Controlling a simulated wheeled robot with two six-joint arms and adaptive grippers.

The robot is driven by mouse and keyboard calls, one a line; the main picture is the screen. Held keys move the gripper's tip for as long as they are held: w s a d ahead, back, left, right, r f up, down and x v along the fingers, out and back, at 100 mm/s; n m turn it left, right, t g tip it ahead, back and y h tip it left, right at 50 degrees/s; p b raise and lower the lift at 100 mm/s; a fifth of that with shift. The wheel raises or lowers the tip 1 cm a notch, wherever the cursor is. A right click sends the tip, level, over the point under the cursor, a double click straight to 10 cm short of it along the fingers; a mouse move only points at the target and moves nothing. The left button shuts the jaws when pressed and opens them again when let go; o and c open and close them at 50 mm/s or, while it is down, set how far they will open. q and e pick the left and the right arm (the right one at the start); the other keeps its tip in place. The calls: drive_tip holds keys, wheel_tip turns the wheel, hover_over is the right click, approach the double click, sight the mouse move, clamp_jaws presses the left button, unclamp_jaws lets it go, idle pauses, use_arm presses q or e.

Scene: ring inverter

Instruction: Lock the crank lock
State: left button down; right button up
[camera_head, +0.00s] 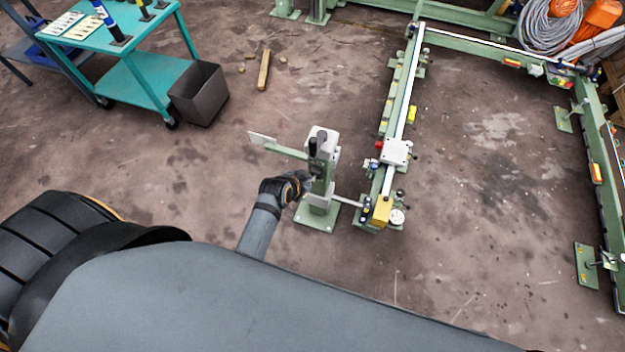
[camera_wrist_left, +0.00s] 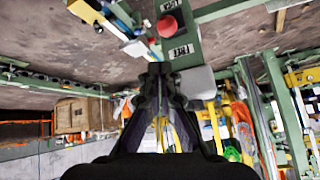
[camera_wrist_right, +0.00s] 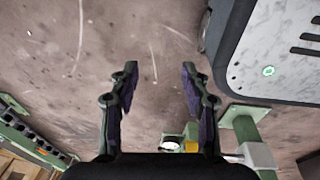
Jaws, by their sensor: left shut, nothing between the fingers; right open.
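A green post stand (camera_head: 318,190) with a pale head and dark upright handles stands on a square base plate in the head view. A red knob (camera_wrist_left: 167,27) on a green panel with black-and-white labels lies just beyond the fingertips; contact is unclear. My right gripper (camera_wrist_right: 158,72) is open and empty above the floor.
A green rail frame (camera_head: 402,100) runs right of the stand, with a white box (camera_head: 396,151) on it. A teal cart (camera_head: 130,60) and dark bin (camera_head: 200,93) stand at the upper left.

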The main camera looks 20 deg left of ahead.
use_arm(q)
drive_tip(key=w+d+f+b, duration=0.1)
drive_tip(key=w+f+b, duration=0.2)
drive_tip(key=w+f, duration=0.35)
drive_tip(key=shift+s+a+r+p, duration=0.15)
drive_tip(key=shift+s+a+p, duration=0.15)
drive_tip(key=shift+s, duration=0.3)
drive_tip(key=shift+s+a+r+p, duration=0.15)
drive_tip(key=shift+s+a+p, duration=0.15)
drive_tip(key=shift+s, duration=0.3)
use_arm(e)
drive_tip(key=shift+s+a+f, duration=0.1)
drive_tip(key=shift+a+f, duration=0.05)
drive_tip(key=shift+f, duration=0.4)
drive_tip(key=shift+s+a+f, duration=0.1)
drive_tip(key=shift+f, duration=0.45)
drive_tip(key=shift+f, duration=0.1)
